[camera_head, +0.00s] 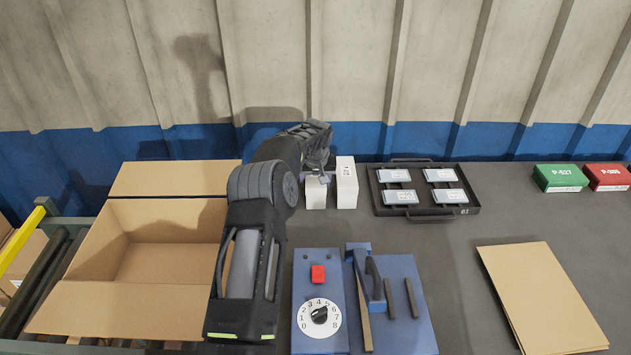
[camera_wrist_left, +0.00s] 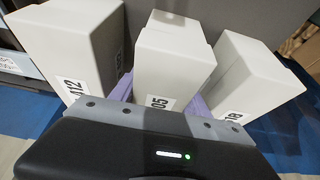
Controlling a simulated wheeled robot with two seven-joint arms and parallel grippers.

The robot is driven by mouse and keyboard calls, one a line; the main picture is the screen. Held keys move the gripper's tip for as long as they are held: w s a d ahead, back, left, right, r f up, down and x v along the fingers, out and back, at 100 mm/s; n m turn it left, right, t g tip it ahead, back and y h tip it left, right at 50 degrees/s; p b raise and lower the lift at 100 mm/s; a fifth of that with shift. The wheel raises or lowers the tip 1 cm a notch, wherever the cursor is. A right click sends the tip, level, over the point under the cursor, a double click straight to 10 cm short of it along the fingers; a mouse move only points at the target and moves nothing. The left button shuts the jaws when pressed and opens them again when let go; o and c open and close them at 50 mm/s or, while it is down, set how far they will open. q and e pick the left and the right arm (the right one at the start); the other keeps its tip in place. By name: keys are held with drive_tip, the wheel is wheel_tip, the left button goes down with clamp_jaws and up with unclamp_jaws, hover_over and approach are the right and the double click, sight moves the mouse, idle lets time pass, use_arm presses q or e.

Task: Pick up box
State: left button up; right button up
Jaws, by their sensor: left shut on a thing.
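Three white boxes stand side by side in the left wrist view: one labelled 012 (camera_wrist_left: 75,40), a middle one labelled 005 (camera_wrist_left: 172,60) and one labelled 018 (camera_wrist_left: 255,75). My left gripper (camera_wrist_left: 158,98) is shut on the middle box, with a lavender finger on each side of it. In the head view my left gripper (camera_head: 318,177) is at the white boxes by the back wall. One white box (camera_head: 316,195) shows under it and another (camera_head: 347,187) stands just to its right; the third is hidden behind my arm. My right gripper is not in view.
An open cardboard box (camera_head: 160,240) sits on rollers at left. A black tray (camera_head: 432,211) holds several small pale boxes. A blue dial panel (camera_head: 318,265) and blue fixture (camera_head: 415,335) stand in front. Green (camera_head: 560,178) and red (camera_head: 607,177) boxes and flat cardboard (camera_head: 540,297) lie right.

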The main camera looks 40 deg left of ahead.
use_arm(q)
clamp_jaws()
drive_tip(key=shift+r, duration=0.15)
wheel_tip(320, 180, up, 10)
drive_tip(key=p, duration=0.4)
drive_tip(key=shift+p, duration=0.3)
idle(0.5)
